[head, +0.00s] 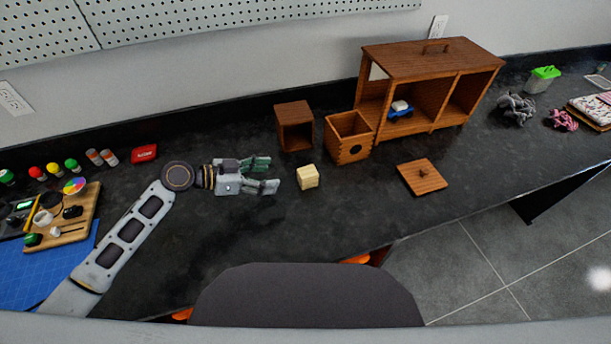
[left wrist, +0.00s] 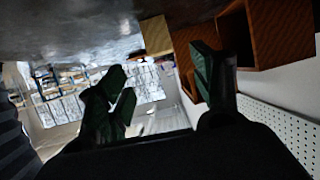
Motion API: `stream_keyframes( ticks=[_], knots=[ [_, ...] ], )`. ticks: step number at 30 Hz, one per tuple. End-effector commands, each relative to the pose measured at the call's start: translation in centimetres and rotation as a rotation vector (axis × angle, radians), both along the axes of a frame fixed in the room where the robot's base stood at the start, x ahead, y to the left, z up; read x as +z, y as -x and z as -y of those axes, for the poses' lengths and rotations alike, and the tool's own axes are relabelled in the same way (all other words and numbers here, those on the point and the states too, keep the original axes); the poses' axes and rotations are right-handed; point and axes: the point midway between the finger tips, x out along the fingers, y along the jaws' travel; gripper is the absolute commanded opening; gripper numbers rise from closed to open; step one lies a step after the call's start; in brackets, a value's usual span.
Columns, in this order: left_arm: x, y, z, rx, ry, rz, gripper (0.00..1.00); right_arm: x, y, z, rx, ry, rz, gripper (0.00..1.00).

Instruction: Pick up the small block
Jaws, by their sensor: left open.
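The small block (head: 307,177) is a pale wooden cube on the dark countertop, near the middle of the head view. My left gripper (head: 270,173) is open and empty, a short way left of the block, with its green fingers pointing toward it. In the left wrist view the block (left wrist: 156,36) shows at the top, beyond and between the open fingers (left wrist: 165,88). The block and the fingers look apart. My right gripper is not in view.
Two open wooden boxes (head: 295,127) (head: 349,136) stand behind the block. A wooden cabinet (head: 432,85) holds a small blue-and-white toy car (head: 400,110). A wooden lid (head: 422,177) lies to the right. A chair back (head: 305,295) stands in front of the counter.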

Motion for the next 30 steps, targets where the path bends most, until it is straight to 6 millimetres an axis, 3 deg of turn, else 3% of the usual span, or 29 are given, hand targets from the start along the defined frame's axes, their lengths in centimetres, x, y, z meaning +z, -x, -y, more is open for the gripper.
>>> stream_keyframes(
  ticks=[10,30],
  knots=[
    [-0.3,-0.4,0.9,0.0,0.001,0.0,0.65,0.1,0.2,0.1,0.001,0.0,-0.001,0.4],
    [-2.9,-2.8,6.9,0.0,0.002,0.0,0.65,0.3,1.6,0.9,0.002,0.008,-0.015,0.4]
  ],
)
